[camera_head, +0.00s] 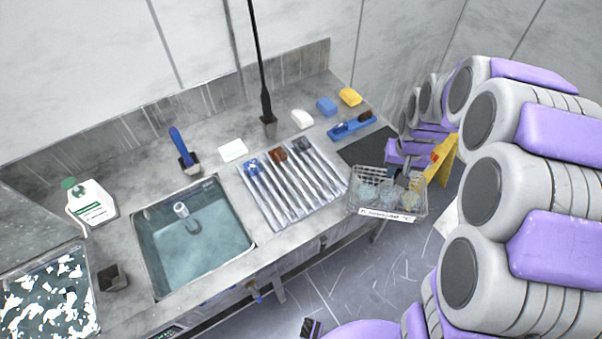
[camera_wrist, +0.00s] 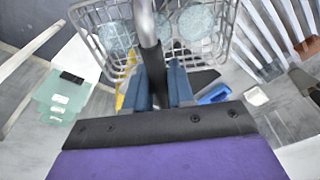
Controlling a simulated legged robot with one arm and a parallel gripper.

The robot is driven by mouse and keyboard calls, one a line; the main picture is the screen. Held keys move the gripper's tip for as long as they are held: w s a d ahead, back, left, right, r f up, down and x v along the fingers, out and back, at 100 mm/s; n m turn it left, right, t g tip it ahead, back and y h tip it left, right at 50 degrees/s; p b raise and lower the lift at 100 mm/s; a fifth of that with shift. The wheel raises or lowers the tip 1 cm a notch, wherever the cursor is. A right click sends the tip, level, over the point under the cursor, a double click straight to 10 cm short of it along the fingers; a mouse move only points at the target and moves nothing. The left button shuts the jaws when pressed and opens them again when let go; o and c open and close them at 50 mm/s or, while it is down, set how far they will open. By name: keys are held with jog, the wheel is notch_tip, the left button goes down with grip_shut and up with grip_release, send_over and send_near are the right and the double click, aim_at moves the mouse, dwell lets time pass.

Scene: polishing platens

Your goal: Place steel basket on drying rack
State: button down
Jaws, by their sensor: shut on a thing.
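The steel basket (camera_head: 388,207) is a wire basket with a white label on its front and round glassy discs inside. My gripper (camera_head: 401,176) is shut on the basket's handle and holds it beside the counter's right front edge. In the wrist view the fingers (camera_wrist: 166,88) close around the handle bar, with the basket (camera_wrist: 112,40) beyond them. The drying rack (camera_head: 290,185) is a ribbed metal rack on the counter, left of the basket. A blue-headed and a brown-headed item lie at its back edge. The basket's underside is hidden.
A sink (camera_head: 195,240) with water lies left of the rack. A white bottle (camera_head: 92,203) and a blue-handled brush (camera_head: 184,150) stand near it. A dark mat (camera_head: 366,146), a blue tray (camera_head: 350,127) and coloured blocks lie behind the basket. A thin black pole (camera_head: 262,70) rises behind the rack.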

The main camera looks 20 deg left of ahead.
jog(key=s+a+r+n, duration=0.1)
jog(key=s+a+n, duration=0.3)
jog(key=s+a, duration=0.65)
jog(key=s+a+n, duration=0.5)
jog(key=s+a, duration=0.2)
jog(key=a, duration=0.7)
jog(key=w+f+b, duration=0.1)
jog(key=w+f, duration=0.1)
jog(key=w, duration=0.5)
jog(key=w+f+y, duration=0.1)
jog(key=w+f, duration=0.2)
jog(key=w, duration=0.5)
jog(key=shift+w+a+b, duration=0.3)
jog(key=shift+a+b, duration=0.1)
jog(key=shift+a, duration=0.05)
jog(key=c, duration=1.4)
grip_release()
jog(key=o, duration=0.4)
jog(key=shift+d, duration=0.1)
jog(key=shift+o, duration=0.2)
